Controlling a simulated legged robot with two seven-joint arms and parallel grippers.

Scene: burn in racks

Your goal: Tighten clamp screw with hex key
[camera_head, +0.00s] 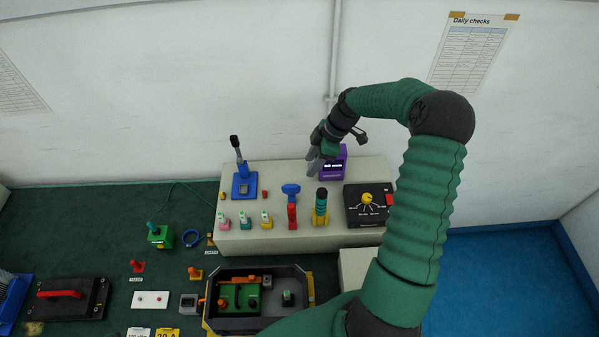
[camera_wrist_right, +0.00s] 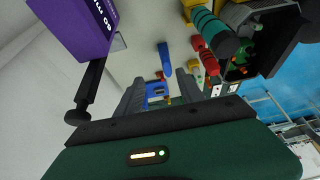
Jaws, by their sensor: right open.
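My right gripper (camera_head: 317,163) is in front of the purple display box, above the back of the pale bench. It is open, and its two grey fingers show in the right wrist view (camera_wrist_right: 160,90) with nothing between them. I cannot tell for certain which part is the hex key or the clamp screw. My left gripper is not in view.
The purple display box (camera_head: 335,164) stands close to my right gripper. A blue lever unit (camera_head: 243,184), several small coloured pieces and a black box with a yellow dial (camera_head: 367,198) crowd the bench (camera_head: 275,178). A black-and-yellow tray (camera_head: 222,324) lies in front.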

